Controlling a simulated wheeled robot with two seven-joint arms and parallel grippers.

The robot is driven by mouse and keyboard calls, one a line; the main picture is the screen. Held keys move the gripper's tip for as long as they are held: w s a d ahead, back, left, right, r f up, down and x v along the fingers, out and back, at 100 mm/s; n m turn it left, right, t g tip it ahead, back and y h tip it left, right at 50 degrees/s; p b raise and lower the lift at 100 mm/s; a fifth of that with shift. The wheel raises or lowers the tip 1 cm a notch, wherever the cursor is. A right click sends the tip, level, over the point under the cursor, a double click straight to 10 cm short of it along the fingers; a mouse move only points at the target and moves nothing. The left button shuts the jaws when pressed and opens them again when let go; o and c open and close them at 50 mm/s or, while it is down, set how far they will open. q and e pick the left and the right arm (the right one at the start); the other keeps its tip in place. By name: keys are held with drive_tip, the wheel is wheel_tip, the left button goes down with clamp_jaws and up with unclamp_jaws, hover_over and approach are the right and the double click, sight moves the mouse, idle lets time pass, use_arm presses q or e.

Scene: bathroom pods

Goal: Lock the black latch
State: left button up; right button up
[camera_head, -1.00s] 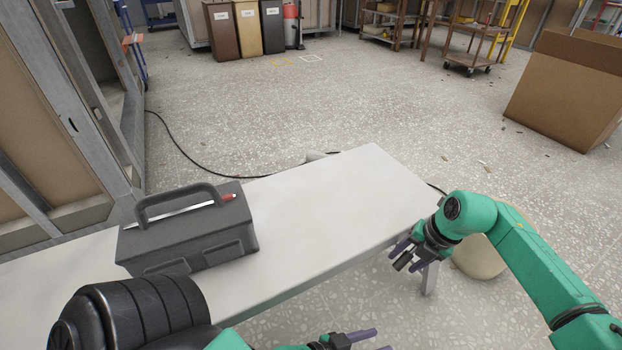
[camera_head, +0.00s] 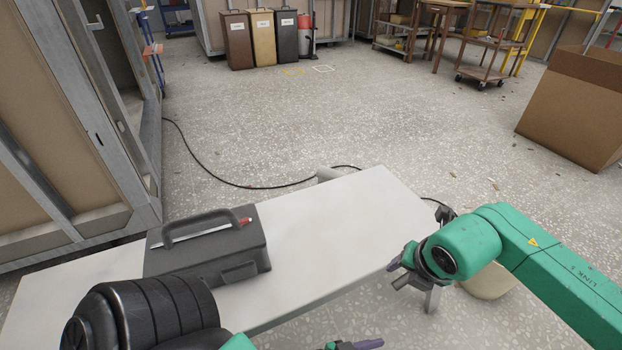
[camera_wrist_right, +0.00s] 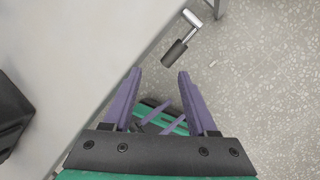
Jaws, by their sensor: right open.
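No part marked as a latch is readable. In the right wrist view, a short black cylinder on a bright metal piece (camera_wrist_right: 173,53) sits beside the table edge, just beyond my right fingertips; it may be the black latch. My right gripper (camera_head: 398,273) is at the table's right side in the head view. In the wrist view its purple fingers (camera_wrist_right: 161,73) are apart with nothing between them. My left gripper is mostly cut off at the bottom of the head view, where one purple finger (camera_head: 368,344) shows. In the wrist view its two fingers (camera_wrist_right: 167,114) look apart.
A white table (camera_head: 325,235) carries a dark toolbox (camera_head: 215,250) with a red-handled tool on its lid. A black cable (camera_head: 240,185) crosses the speckled floor behind. A cardboard box (camera_head: 575,110) stands at right. The floor between is mostly clear.

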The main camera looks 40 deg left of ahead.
drive_tip(key=s+a+r+g+y, duration=0.4)
drive_tip(key=s+a+y, duration=0.2)
drive_tip(key=s+a, duration=0.45)
drive_tip(key=s+a+r+m+g+y, duration=0.1)
drive_tip(key=r+y, duration=0.2)
drive_tip(key=r, duration=0.2)
drive_tip(key=s+a+r+g+y, duration=0.1)
drive_tip(key=s+r+y, duration=0.1)
drive_tip(key=r+y, duration=0.2)
drive_tip(key=shift+s+a+r+m, duration=0.3)
drive_tip(key=shift+r+m, duration=0.1)
drive_tip(key=shift+r, duration=0.35)
